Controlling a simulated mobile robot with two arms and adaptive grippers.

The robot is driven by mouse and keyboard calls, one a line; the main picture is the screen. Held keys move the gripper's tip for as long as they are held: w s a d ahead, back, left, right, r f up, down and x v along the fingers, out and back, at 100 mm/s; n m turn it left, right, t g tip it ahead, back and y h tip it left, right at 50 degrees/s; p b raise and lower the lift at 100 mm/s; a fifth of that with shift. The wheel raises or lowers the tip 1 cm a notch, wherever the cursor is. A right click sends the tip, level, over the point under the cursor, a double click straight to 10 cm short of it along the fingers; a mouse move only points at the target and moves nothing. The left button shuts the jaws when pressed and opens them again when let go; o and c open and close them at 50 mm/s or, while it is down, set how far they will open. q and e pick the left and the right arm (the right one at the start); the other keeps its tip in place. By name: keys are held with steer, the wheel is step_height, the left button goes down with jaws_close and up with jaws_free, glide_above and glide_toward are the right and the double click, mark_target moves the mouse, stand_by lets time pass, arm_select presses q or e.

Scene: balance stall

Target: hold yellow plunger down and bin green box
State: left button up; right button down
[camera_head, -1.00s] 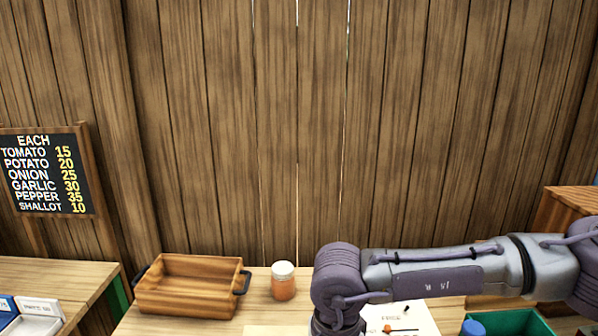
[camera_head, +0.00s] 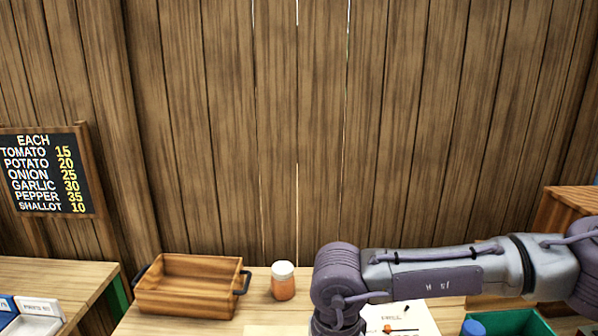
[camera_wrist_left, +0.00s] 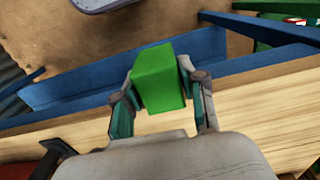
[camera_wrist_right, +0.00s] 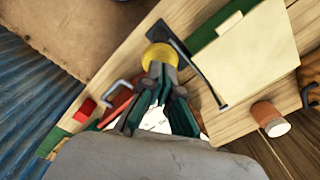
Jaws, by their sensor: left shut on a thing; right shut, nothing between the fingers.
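My left gripper (camera_wrist_left: 162,92) is shut on the green box (camera_wrist_left: 157,70), which sits between its two fingers in the left wrist view. The box is held over a blue-edged strip beside a pale wooden surface. My right gripper (camera_wrist_right: 160,78) is shut and empty, with its fingertips at the round yellow plunger (camera_wrist_right: 160,54). The tips look to be on or right against the plunger; how far down it is pressed I cannot tell. Neither gripper shows in the head view, where only my right arm crosses at the right.
Blue walls (camera_wrist_left: 62,91) run below the held box, with brown ground beyond. A wooden tray (camera_head: 188,286) and an orange jar with a white lid (camera_head: 283,281) stand on the table. A green crate (camera_head: 540,325) is at the lower right. A red block (camera_wrist_right: 84,110) lies near the right gripper.

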arm_select(q)
steer(key=shift+f, duration=0.15)
arm_select(e)
steer(key=shift+f, duration=0.15)
